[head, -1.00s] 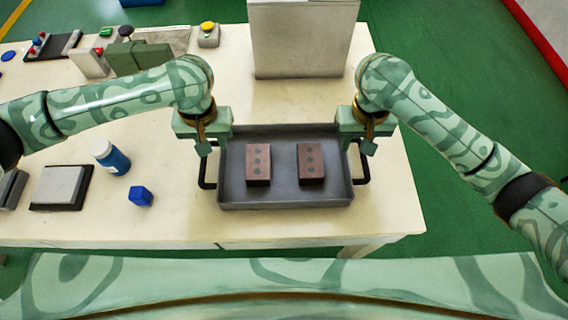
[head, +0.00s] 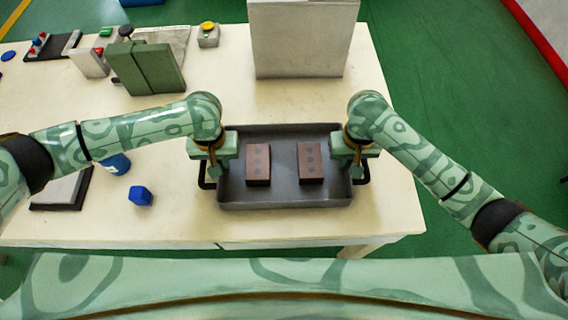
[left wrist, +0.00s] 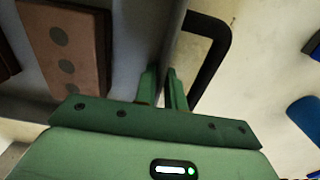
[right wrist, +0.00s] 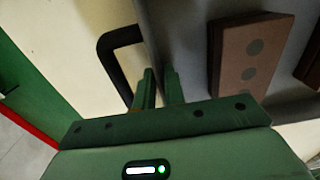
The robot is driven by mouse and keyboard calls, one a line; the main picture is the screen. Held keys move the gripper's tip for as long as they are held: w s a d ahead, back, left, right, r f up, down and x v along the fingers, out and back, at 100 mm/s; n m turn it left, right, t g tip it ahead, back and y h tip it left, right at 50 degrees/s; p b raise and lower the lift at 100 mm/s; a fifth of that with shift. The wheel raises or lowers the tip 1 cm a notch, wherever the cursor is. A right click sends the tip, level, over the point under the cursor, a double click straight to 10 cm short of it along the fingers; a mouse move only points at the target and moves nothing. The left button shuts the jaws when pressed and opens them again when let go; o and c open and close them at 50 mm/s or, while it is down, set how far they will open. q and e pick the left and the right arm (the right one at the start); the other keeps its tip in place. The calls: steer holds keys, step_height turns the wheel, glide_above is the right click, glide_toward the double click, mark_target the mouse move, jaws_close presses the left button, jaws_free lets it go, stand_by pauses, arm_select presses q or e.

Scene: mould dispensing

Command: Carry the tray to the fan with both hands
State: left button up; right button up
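The dark grey tray (head: 285,199) lies on the cream table and holds two brown moulds, the left mould (head: 258,165) and the right mould (head: 310,164), each with a column of dark round cavities. My left gripper (head: 214,170) is low at the tray's left side wall; in the left wrist view its fingers (left wrist: 162,88) straddle the wall closely, beside the black handle (left wrist: 222,45). My right gripper (head: 355,168) is likewise at the right wall; in the right wrist view its fingers (right wrist: 160,88) pinch the wall beside the other handle (right wrist: 108,60). No fan is recognisable.
A large grey box (head: 303,38) stands behind the tray. On the left are a blue cube (head: 140,196), a partly hidden blue bottle (head: 117,165), a grey plate on a black base (head: 62,187) and a green block (head: 146,68). The table's front edge is close to the tray.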

arm_select(q)
jaws_close()
arm_select(e)
jaws_close()
arm_select(q)
steer(key=shift+r, duration=0.1)
arm_select(e)
steer(key=shift+r, duration=0.1)
